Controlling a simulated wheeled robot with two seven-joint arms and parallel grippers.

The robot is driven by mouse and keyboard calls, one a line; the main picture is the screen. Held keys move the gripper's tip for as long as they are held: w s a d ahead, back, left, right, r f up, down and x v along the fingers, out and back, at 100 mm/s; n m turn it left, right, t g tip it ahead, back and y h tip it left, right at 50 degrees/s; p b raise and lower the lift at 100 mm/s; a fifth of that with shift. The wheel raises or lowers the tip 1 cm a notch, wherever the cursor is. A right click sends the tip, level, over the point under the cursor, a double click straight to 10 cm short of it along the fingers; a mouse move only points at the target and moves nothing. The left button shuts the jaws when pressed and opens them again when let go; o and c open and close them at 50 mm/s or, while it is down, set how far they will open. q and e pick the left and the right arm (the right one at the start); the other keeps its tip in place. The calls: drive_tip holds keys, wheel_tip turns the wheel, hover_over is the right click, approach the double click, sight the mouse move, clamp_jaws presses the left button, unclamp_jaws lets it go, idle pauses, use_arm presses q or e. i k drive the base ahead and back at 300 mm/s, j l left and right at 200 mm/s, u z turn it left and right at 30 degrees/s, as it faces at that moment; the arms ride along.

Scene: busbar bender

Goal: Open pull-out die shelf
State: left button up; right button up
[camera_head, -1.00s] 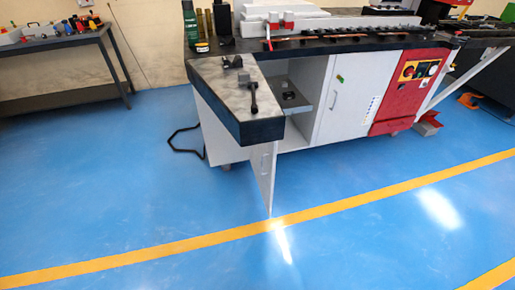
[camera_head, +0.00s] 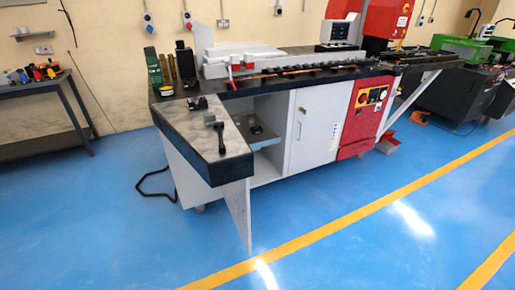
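The busbar bender stands in the middle of the head view, a white cabinet with a dark worktop (camera_head: 285,82). At its left, a compartment under the worktop stands open, its white door (camera_head: 238,214) swung outward toward me. Inside it is a light grey shelf (camera_head: 265,139) with a small dark part (camera_head: 257,130) on it. The shelf appears to lie within the cabinet; how far it is drawn out I cannot tell. The grey wing table (camera_head: 206,133) partly hides the compartment. Neither of my grippers is in view.
A shut white door (camera_head: 318,126) with a handle and a red control panel (camera_head: 367,115) are to the right of the compartment. A black cable (camera_head: 150,187) lies on the floor at left. The blue floor (camera_head: 120,245) in front is clear.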

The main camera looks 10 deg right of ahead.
sight(268, 137)
drive_tip(key=i+l+z, duration=0.1)
drive_tip(key=i+l, duration=1.45)
drive_tip(key=i, duration=0.15)
